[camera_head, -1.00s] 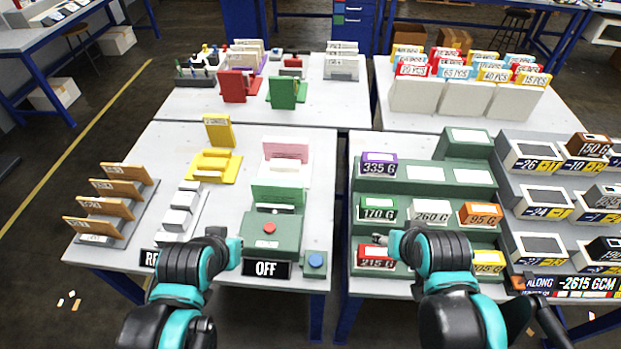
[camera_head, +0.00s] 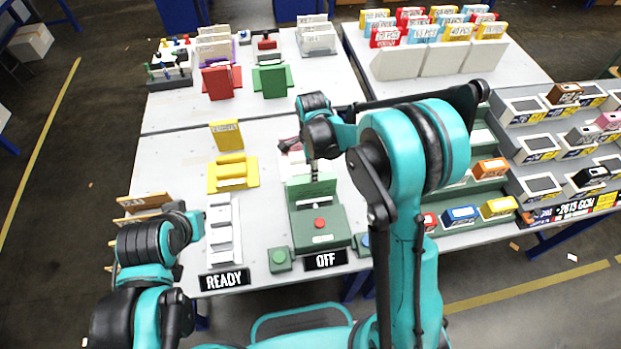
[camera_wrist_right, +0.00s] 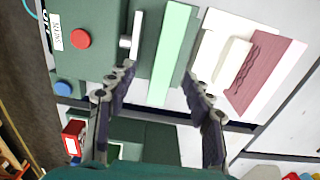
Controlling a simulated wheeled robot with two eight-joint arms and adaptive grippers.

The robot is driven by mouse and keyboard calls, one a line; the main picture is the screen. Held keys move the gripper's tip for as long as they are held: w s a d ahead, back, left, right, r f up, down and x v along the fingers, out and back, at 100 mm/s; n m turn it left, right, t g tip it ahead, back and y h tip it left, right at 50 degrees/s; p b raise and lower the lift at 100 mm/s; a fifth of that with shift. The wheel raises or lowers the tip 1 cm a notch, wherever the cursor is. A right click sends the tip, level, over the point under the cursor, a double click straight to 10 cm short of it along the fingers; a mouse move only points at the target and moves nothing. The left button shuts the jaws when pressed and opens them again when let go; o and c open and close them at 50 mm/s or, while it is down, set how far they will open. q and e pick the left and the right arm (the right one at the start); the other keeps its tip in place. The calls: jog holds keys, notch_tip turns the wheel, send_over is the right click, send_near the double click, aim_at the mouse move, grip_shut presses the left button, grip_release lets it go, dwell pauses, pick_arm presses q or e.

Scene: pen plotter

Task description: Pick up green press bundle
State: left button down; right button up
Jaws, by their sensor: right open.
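The green press bundle (camera_head: 312,187) is a light green slab at the back of the dark green press (camera_head: 325,236), which has a red button. In the right wrist view the green bundle (camera_wrist_right: 174,45) lies lengthwise between my open right fingers (camera_wrist_right: 158,72). A grey bar sits beside it on the press side. My right gripper (camera_head: 313,168) is over the bundle in the head view; whether the fingers touch it I cannot tell. My left gripper (camera_head: 198,224) is low at the left, near the white rack; its fingers are too small to read.
A pink bundle (camera_wrist_right: 264,66) stands behind the green one, close to my right fingers. Green shelving stands to the right, partly hidden by my right arm.

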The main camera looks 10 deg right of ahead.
aim_at(312, 186)
notch_tip(312, 186, down, 2)
jog(key=shift+f, duration=0.15)
jog(key=shift+w+f+b, duration=0.25)
jog(key=shift+f+b, duration=0.25)
jog(key=shift+f, duration=0.2)
jog(key=f, duration=0.2)
jog(key=f+b, duration=0.1)
jog(key=f, duration=0.1)
jog(key=shift+w+d, duration=0.1)
jog(key=shift+w, duration=0.15)
jog(key=shift+r, duration=0.1)
jog(key=shift+c, duration=0.3)
grip_shut()
